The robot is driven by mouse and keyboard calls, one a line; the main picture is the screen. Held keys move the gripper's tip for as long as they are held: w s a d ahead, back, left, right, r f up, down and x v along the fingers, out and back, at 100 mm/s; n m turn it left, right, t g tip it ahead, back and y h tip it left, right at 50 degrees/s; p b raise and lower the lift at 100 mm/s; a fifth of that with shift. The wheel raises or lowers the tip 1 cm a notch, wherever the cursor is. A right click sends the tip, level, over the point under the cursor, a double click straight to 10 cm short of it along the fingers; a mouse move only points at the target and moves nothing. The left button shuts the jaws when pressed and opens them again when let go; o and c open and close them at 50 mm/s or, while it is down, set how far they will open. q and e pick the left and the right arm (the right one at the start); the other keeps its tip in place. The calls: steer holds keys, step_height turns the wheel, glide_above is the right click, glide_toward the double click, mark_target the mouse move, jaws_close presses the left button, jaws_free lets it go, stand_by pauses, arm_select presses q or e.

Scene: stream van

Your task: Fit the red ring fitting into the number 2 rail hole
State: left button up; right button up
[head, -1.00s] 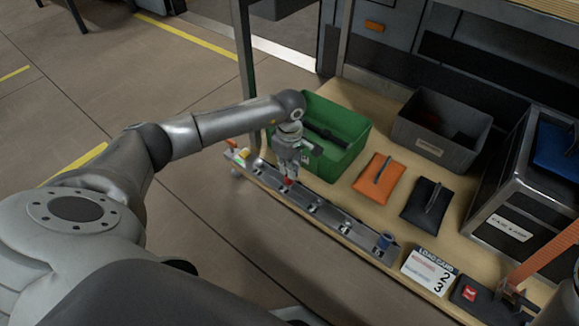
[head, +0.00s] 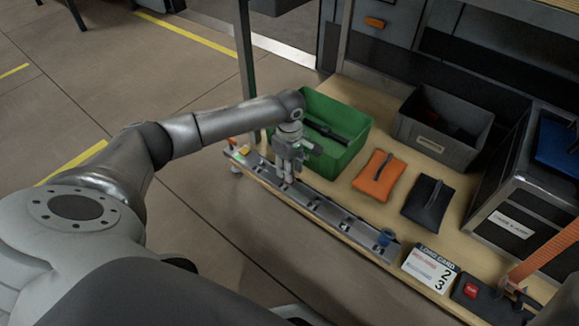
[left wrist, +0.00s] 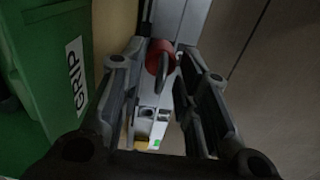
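The grey rail (head: 328,211) runs along the bench's front edge with several holes. My left gripper (head: 285,182) points down over the rail, near the second position from its left end. In the left wrist view the red ring fitting (left wrist: 154,62) is at the rail, between my fingertips, and upright as far as I can tell. The fingers look spread, with gaps beside the fitting. Whether it sits fully in a hole is hidden, and hole numbers are not readable. In the head view the gripper hides the fitting. My right gripper is not in view.
A blue fitting (head: 386,238) stands near the rail's right end. A green bin (head: 345,160) is close behind my gripper. Orange (head: 379,177) and black (head: 428,203) pouches, a grey bin (head: 468,160) and a load card (head: 430,268) are further right.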

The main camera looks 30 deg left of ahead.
arm_select(q)
steer(key=shift+r, duration=0.15)
step_height(320, 180, up, 12)
stand_by(0.3)
stand_by(0.4)
